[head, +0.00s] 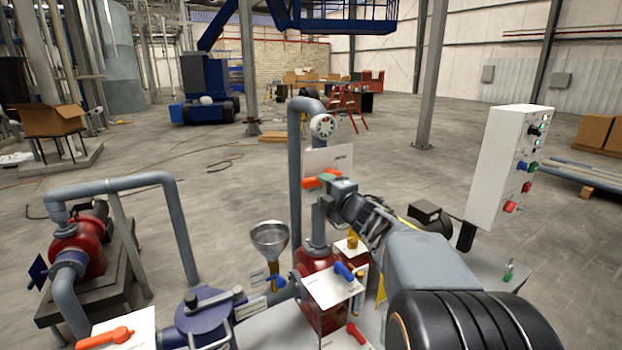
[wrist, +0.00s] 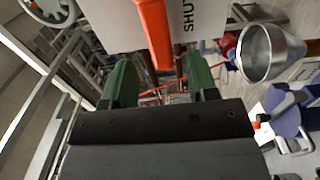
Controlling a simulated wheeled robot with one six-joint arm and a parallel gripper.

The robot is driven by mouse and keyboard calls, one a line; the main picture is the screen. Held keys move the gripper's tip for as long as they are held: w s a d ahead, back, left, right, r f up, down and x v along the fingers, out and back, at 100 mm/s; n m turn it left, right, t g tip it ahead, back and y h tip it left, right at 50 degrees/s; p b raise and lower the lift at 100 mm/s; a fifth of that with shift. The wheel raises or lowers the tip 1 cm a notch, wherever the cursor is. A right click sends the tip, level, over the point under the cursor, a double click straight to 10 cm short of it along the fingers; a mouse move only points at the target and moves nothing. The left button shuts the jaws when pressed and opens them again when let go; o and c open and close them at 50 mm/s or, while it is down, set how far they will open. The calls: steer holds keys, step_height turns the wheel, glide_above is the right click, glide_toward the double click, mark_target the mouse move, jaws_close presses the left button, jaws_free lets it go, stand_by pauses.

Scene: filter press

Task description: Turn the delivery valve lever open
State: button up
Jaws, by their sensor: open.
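In the wrist view the orange lever (wrist: 154,35) runs down between the two green fingers of my gripper (wrist: 160,82). The fingers are open, with a gap visible on each side of the lever. The placard (wrist: 200,22) beside it reads "SHUT". The lever's pivot is hidden in the wrist view.
A gauge (head: 323,126) stands above the lever. A metal funnel (head: 270,238) is to the left, and a blue lever (head: 343,271) is below. Another orange lever (head: 105,338) is at lower left. A white control box (head: 509,165) stands right of my arm.

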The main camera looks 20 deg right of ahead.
mark_target(317, 183)
steer(key=w, duration=0.5)
steer(key=w+a+p, duration=0.1)
steer(key=w, duration=0.1)
steer(key=shift+w, duration=0.2)
steer(key=shift+d, duration=0.1)
jaws_close()
